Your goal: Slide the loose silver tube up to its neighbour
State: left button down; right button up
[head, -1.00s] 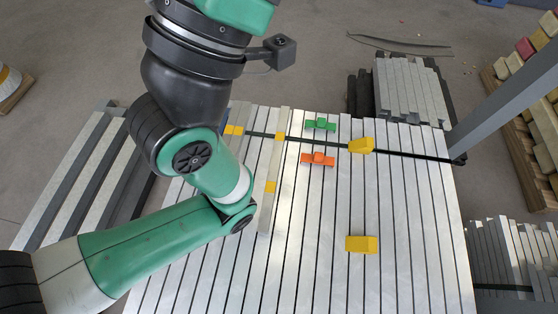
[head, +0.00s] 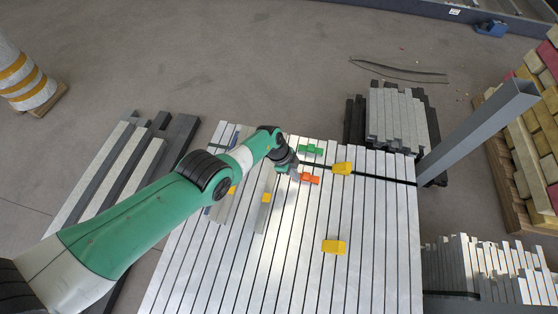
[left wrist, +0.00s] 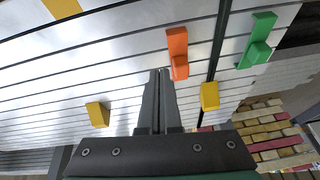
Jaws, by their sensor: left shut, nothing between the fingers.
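Long silver tubes (head: 300,250) lie side by side as a deck with thin dark gaps. A greyer tube with a yellow mark, which looks like the loose silver tube (head: 262,216), lies left of the middle. Another greyish tube (head: 224,211) with a yellow patch lies to its left, partly behind my arm. My left gripper (head: 297,173) is over the far part of the deck, right of the greyer tube and close to the orange piece (head: 310,179). In the left wrist view its fingers (left wrist: 158,72) are together and empty, with the orange piece (left wrist: 177,55) beside the tips. My right gripper is out of view.
A green piece (head: 311,150) and two yellow blocks (head: 342,168) (head: 334,246) stand on the deck. A dark strap (head: 385,178) crosses its far part. A grey post (head: 475,130) rises at the right. Tube stacks (head: 397,117) stand behind and beside the deck.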

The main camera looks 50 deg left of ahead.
aim_at(291, 184)
pick_arm(q)
jog(key=shift+s+a+r+n+p, duration=0.6)
jog(key=shift+s+a+r+p, duration=0.95)
jog(key=shift+a+r, duration=0.6)
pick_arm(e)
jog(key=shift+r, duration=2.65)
pick_arm(q)
jog(key=shift+g, duration=0.3)
jog(key=b+x, duration=0.3)
jog(key=b, duration=0.1)
jog(key=b+x, duration=0.8)
jog(key=shift+a+f, duration=0.25)
jog(key=shift+a, duration=0.1)
jog(key=r+p, duration=0.1)
jog(key=s+a+r+p, duration=0.1)
jog(key=p, duration=0.1)
jog(key=shift+s+a, duration=0.2)
jog(key=shift+a, duration=0.05)
jog(key=shift+s+a+f, duration=0.1)
jog(key=shift+s+a, duration=0.15)
jog(key=shift+a, duration=0.2)
jog(key=shift+s+a+f, duration=0.1)
jog(key=shift+s+a, duration=0.15)
jog(key=shift+a, duration=0.3)
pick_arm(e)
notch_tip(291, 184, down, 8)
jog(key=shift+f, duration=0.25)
